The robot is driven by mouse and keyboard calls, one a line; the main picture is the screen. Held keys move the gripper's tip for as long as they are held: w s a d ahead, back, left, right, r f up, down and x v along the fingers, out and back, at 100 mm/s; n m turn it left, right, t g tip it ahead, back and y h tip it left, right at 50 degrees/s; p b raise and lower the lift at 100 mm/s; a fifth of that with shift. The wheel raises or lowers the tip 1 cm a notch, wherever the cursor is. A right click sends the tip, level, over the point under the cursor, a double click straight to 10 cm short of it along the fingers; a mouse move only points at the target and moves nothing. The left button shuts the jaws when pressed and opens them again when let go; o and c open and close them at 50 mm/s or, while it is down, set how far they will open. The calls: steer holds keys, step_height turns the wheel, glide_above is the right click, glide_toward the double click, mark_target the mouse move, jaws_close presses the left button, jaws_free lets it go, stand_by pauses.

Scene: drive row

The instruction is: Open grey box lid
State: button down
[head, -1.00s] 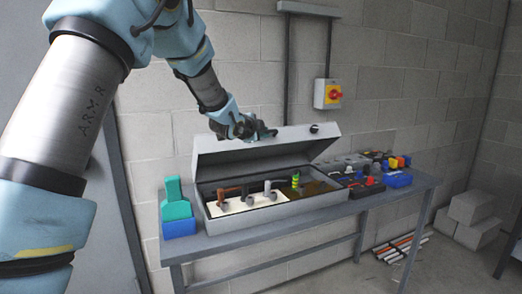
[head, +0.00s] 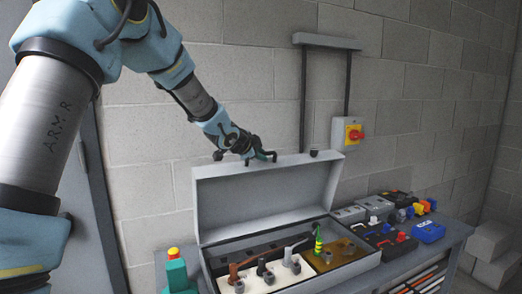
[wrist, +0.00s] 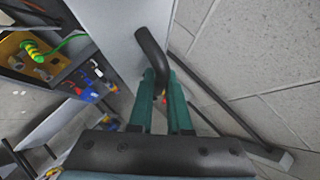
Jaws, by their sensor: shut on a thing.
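The grey box (head: 366,262) stands on the bench in the head view. Its lid (head: 265,195) is raised and stands close to upright at the back of the box. My gripper (head: 264,155) is at the lid's top edge. In the wrist view its green fingers (wrist: 160,108) are shut on a bent black handle (wrist: 150,50) beside the grey lid face (wrist: 122,30). Inside the box are levers on a white plate (head: 252,284) and a green and yellow piece (head: 318,240) by a yellowish plate. A small dark knob (head: 313,153) sits on the lid's top edge, right of my gripper.
A green and blue item with a red-topped yellow button (head: 175,272) stands left of the box. Switches and a blue block (head: 428,232) crowd the bench on the right. A yellow and red isolator (head: 348,134) is on the wall behind. Pale blocks (head: 492,250) lie far right.

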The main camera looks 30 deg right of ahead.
steer(key=shift+w, duration=0.2)
steer(key=c, duration=0.9)
jaws_free()
steer(key=shift+o, duration=0.2)
steer(key=shift+s, duration=0.1)
steer(key=v, duration=1)
steer(key=shift+a+r, duration=0.2)
steer(key=shift+a, duration=0.1)
steer(key=shift+s, duration=0.15)
